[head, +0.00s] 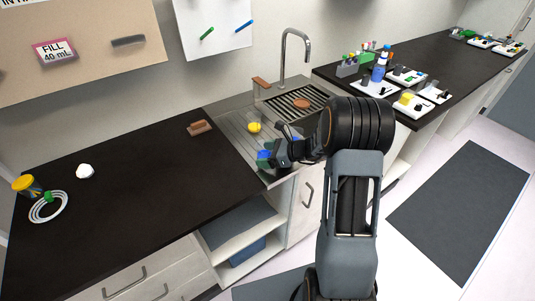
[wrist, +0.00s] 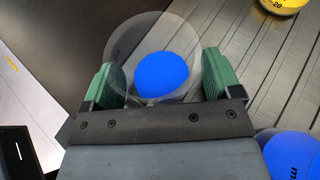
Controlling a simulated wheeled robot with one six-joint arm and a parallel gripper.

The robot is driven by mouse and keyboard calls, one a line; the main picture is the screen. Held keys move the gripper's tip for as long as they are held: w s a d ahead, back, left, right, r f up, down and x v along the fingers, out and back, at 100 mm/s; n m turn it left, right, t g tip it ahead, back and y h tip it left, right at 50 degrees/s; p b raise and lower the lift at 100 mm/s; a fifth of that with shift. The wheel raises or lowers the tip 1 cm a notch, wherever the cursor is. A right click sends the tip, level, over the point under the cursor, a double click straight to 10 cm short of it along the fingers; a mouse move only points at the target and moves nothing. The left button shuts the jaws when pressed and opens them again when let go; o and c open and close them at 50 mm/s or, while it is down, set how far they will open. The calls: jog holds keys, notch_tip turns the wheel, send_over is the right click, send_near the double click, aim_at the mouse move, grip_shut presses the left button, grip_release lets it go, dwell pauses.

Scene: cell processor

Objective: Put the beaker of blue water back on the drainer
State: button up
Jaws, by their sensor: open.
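A clear beaker of blue water (wrist: 165,72) sits between the green pads of my open gripper (wrist: 161,82) in the wrist view. A gap shows beside the beaker near the right pad. In the head view the beaker (head: 264,156) is at the front end of the ribbed drainer (head: 232,126), partly hidden by my gripper (head: 276,158). The drainer also shows in the wrist view (wrist: 285,80), under and right of the beaker. I cannot tell whether the beaker's base rests fully on it.
A yellow beaker (head: 254,127) stands farther back on the drainer. A second blue item (wrist: 292,155) is close to my gripper's right side. The sink tap (head: 284,58) rises behind. A brown block (head: 199,128) lies on the dark counter (head: 130,190), which is mostly clear.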

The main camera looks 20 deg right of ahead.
jog(key=shift+r, duration=0.3)
jog(key=v, duration=1.1)
jog(key=shift+s+d, duration=0.1)
jog(key=shift+d, duration=0.05)
jog(key=s+a+r+n+g+h, duration=0.1)
jog(key=s+a+r+n+h, duration=0.2)
jog(key=s+n, duration=0.5)
jog(key=s+a+r+n+g+h, duration=0.2)
jog(key=s+a+n+h, duration=0.4)
jog(key=n, duration=1)
jog(key=s+r+h, duration=0.1)
jog(key=s+h, duration=0.1)
jog(key=s, duration=0.1)
jog(key=shift+s+n, duration=0.25)
jog(key=shift+n, duration=0.15)
